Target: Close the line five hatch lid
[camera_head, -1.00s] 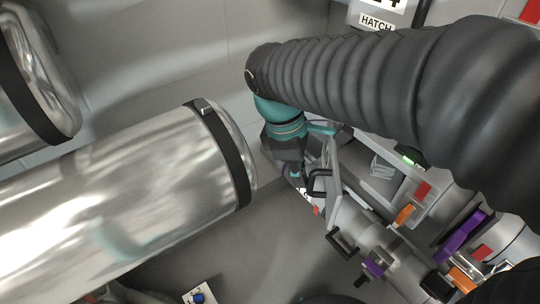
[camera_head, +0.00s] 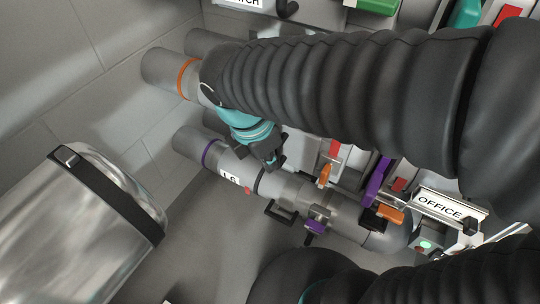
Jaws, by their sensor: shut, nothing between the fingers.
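The line five pipe (camera_head: 212,158) is grey with a purple band and a label reading "L5" (camera_head: 230,177). My gripper (camera_head: 274,162) is shut and empty, just above the pipe beside the black ring. The hatch lid cannot be made out clearly. My gripper and arm cover part of that area, so I cannot tell how far open it is.
A large shiny metal cylinder (camera_head: 85,235) fills the lower left. A parallel pipe with an orange band (camera_head: 165,72) runs behind. Orange (camera_head: 388,215) and purple (camera_head: 376,183) levers and an "OFFICE" sign (camera_head: 440,205) stand at right. Grey floor is free between cylinder and pipe.

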